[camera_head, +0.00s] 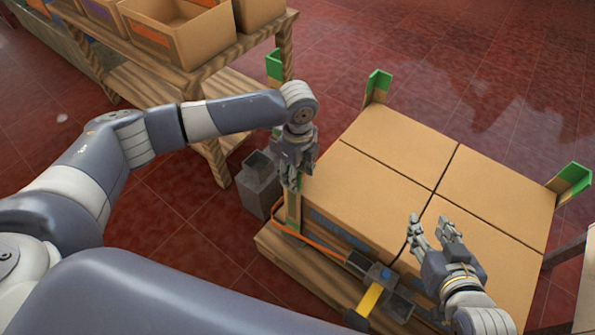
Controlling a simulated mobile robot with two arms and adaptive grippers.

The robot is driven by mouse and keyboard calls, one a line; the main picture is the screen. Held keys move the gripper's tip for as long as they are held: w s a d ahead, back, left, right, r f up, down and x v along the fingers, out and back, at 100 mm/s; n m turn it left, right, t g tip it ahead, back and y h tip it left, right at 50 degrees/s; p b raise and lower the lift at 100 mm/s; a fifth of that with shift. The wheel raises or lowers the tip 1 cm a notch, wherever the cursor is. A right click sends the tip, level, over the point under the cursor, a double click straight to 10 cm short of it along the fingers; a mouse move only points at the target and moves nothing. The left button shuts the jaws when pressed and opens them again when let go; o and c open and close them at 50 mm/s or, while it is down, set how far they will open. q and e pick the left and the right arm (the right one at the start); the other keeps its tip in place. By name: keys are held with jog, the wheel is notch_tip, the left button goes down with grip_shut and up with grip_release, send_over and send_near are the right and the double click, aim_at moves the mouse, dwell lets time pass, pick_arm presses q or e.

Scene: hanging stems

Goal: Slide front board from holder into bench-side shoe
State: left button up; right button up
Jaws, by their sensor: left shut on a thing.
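My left gripper (291,182) points down at the left corner of the carton stack and is shut on a green and tan board (294,214). The board stands roughly upright against the stack's corner, its upper part hidden by the gripper. I cannot tell whether its lower end sits in a shoe. A grey open-topped holder (262,183) stands just left of the gripper, beside the bench leg, and looks empty. My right gripper (432,228) is open and empty above the near cartons.
Cartons (385,190) fill a wooden pallet (285,252). Green corner boards stand at its back (377,86) and right (572,180) corners. An orange strap (310,244) leads to a tensioner with a yellow handle (369,299). A wooden bench (225,68) with boxes stands at upper left.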

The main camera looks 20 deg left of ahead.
pick_arm(q)
jog(key=shift+f, duration=0.55)
dwell(0.4)
jog(key=o, duration=1.1)
jog(key=shift+o, duration=0.2)
notch_tip(320, 180, up, 12)
jog(key=shift+s+f, duration=0.1)
